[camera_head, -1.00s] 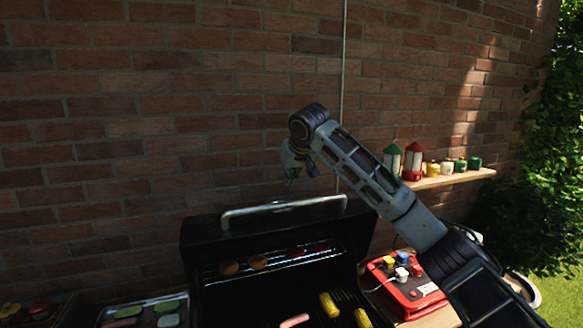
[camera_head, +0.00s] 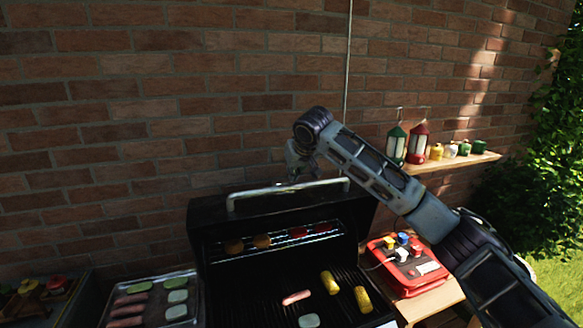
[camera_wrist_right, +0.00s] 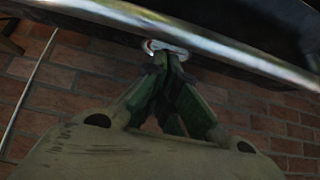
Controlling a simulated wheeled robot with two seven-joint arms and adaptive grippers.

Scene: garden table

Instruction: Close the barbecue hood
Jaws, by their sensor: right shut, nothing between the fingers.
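The barbecue (camera_head: 275,270) stands against the brick wall with its black hood (camera_head: 212,216) raised, so the grill and warming rack show. A silver bar handle (camera_head: 262,193) runs along the hood's top edge. My right gripper (camera_head: 300,176) is behind and just above the handle, partly hidden by my own wrist in the head view. In the right wrist view the gripper (camera_wrist_right: 172,52) is shut and empty, its fingertips close to the handle bar (camera_wrist_right: 200,40). I cannot tell whether they touch it. My left gripper is not in view.
Sausages and corn (camera_head: 330,283) lie on the grill. A tray of food (camera_head: 150,300) is at the left. A red box (camera_head: 405,272) sits on a wooden side shelf at the right. Lanterns (camera_head: 417,143) and jars stand on a wall shelf (camera_head: 455,162).

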